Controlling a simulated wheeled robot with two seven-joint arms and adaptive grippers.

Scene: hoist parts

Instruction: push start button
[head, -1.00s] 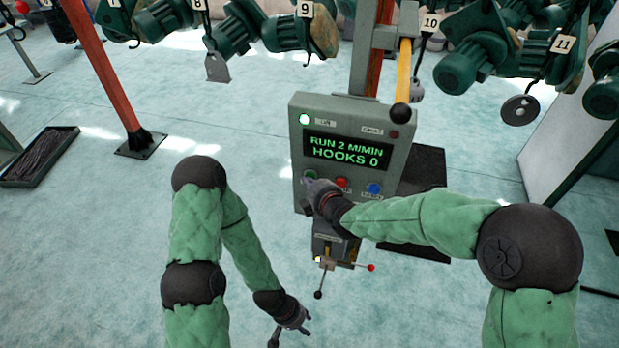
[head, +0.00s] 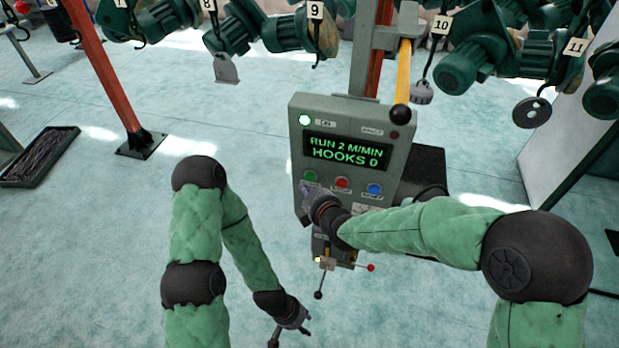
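The grey control box (head: 400,135) stands upright in the middle of the head view. Its screen (head: 342,152) reads RUN 2 M/MIN, HOOKS 0, and a white-green lamp (head: 305,120) is lit at its upper left. A green button (head: 310,176), a red button (head: 342,182) and a blue button (head: 375,189) sit in a row below the screen. My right gripper (head: 306,192) is just below the green button, seemingly apart from it; whether its fingers are shut is too small to tell. My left gripper (head: 305,325) hangs low over the floor, with its fingers apart and empty.
A yellow lever with a black knob (head: 401,112) stands by the box's upper right. Small levers (head: 328,264) stick out below the box. Green hoists (head: 465,65) with numbered tags hang across the back. A red post (head: 104,65) and a dark tray (head: 40,157) are at left.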

